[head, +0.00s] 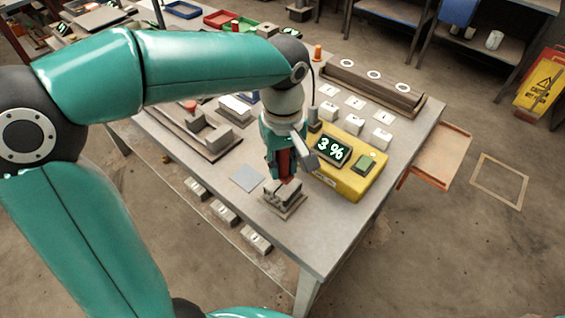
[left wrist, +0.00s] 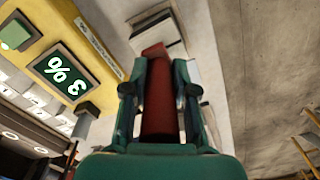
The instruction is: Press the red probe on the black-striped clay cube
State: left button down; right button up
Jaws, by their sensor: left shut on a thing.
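My left gripper (head: 285,160) is shut on the red probe (head: 286,166), which points down. In the left wrist view the probe (left wrist: 158,105) runs between the two fingers (left wrist: 158,90). Its tip is over or against a grey block with dark bands (head: 281,190) on a small board near the table's front edge. This block (left wrist: 157,28) also shows beyond the tip in the left wrist view, partly hidden. I cannot tell whether the tip touches it, nor clearly make out black stripes on clay. My right gripper is not in view.
A yellow meter box (head: 350,185) beside the gripper shows "3 %". Several pale cubes (head: 381,138) and white cards stand behind it. A grey square plate (head: 247,178) lies left of the block. A wooden rack (head: 205,140) is further left. The front right tabletop is clear.

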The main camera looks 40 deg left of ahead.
pick_arm(q)
jog(key=shift+r+p, duration=1.85)
jog(key=shift+r, duration=0.65)
jog(key=shift+f, duration=0.1)
